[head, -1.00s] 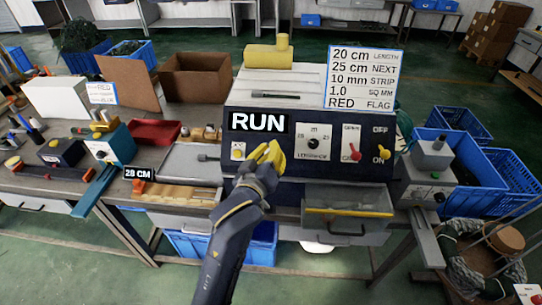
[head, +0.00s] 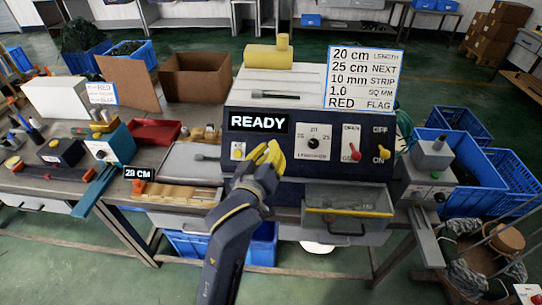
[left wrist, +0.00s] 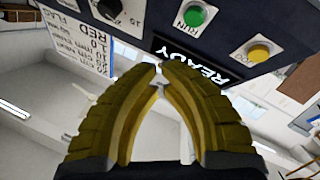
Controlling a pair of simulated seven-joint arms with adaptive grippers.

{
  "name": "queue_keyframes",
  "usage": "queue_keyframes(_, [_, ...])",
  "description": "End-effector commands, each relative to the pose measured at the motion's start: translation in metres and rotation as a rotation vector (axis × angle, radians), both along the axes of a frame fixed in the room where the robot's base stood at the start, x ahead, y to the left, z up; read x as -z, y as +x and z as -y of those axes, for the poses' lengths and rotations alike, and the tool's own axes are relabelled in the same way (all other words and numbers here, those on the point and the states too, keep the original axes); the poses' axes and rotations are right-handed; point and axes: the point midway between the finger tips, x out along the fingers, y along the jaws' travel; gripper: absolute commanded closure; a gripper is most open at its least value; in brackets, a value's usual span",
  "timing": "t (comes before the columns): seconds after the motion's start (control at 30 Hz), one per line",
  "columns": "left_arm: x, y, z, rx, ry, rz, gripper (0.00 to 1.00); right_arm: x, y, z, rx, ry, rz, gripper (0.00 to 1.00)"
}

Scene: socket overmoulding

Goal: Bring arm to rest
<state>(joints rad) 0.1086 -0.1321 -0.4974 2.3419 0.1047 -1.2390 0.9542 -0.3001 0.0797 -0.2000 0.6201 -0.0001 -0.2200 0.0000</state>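My left gripper (head: 266,153) has yellow fingers and is in front of the dark panel of the machine (head: 345,165). In the left wrist view its fingertips (left wrist: 160,66) meet or nearly meet, with nothing seen between them. The machine's display (head: 258,122) reads READY. The left wrist view shows a green RUN button (left wrist: 196,14) and a yellow button (left wrist: 259,52) beyond the fingertips, apart from them. My right gripper is not in view.
A sign (head: 362,75) stands on the machine. A drawer (head: 348,213) sits under the panel, right of my left arm. A wooden block (head: 185,195) and a red tray (head: 155,132) lie on the bench to the left. Blue crates (head: 475,160) stand at the right.

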Motion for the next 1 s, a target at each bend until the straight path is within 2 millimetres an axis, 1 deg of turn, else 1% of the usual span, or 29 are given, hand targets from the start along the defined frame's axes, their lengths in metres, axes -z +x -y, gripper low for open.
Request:
queue_keyframes(0.17, [0.0, 0.0, 0.0, 0.0, 0.001, -0.001, 1.0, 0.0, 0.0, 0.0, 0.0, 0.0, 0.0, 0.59])
queue_keyframes(0.23, [0.005, -0.001, -0.003, -0.005, 0.013, -0.006, 1.0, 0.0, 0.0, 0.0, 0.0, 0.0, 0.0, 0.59])
queue_keyframes(0.27, [0.009, -0.002, -0.006, -0.009, 0.026, -0.011, 1.0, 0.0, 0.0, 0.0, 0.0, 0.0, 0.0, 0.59])
queue_keyframes(0.37, [0.033, -0.007, -0.024, -0.034, 0.101, -0.043, 1.0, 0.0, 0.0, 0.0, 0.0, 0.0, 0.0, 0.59])
queue_keyframes(0.47, [0.072, -0.02, -0.054, -0.066, 0.232, -0.1, 1.0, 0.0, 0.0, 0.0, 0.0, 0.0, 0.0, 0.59])
queue_keyframes(0.5, [0.089, -0.028, -0.069, -0.076, 0.297, -0.127, 1.0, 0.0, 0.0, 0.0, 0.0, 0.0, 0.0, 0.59])
queue_keyframes(0.57, [0.117, -0.042, -0.093, -0.09, 0.404, -0.175, 1.0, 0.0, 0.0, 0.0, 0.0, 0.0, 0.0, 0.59])
queue_keyframes(0.6, [0.134, -0.053, -0.109, -0.097, 0.478, -0.208, 1.0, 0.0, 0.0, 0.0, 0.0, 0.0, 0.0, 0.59])
queue_keyframes(0.67, [0.159, -0.071, -0.134, -0.099, 0.587, -0.259, 1.0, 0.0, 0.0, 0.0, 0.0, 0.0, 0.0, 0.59])
queue_keyframes(0.7, [0.174, -0.084, -0.15, -0.096, 0.661, -0.294, 1.0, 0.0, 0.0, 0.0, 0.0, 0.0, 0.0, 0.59])
queue_keyframes(0.77, [0.195, -0.104, -0.174, -0.088, 0.772, -0.347, 1.0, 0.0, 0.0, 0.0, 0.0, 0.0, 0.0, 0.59])
queue_keyframes(0.8, [0.207, -0.118, -0.189, -0.08, 0.84, -0.381, 1.0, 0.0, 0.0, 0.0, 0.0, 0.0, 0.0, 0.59])
queue_keyframes(0.83, [0.215, -0.128, -0.2, -0.072, 0.89, -0.406, 1.0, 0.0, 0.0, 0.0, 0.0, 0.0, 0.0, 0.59])
queue_keyframes(0.9, [0.23, -0.149, -0.221, -0.052, 0.99, -0.455, 1.0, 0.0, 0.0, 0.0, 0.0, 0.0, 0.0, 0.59])
queue_keyframes(1.0, [0.244, -0.174, -0.246, -0.021, 1.102, -0.512, 1.0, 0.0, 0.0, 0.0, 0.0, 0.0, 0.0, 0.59])
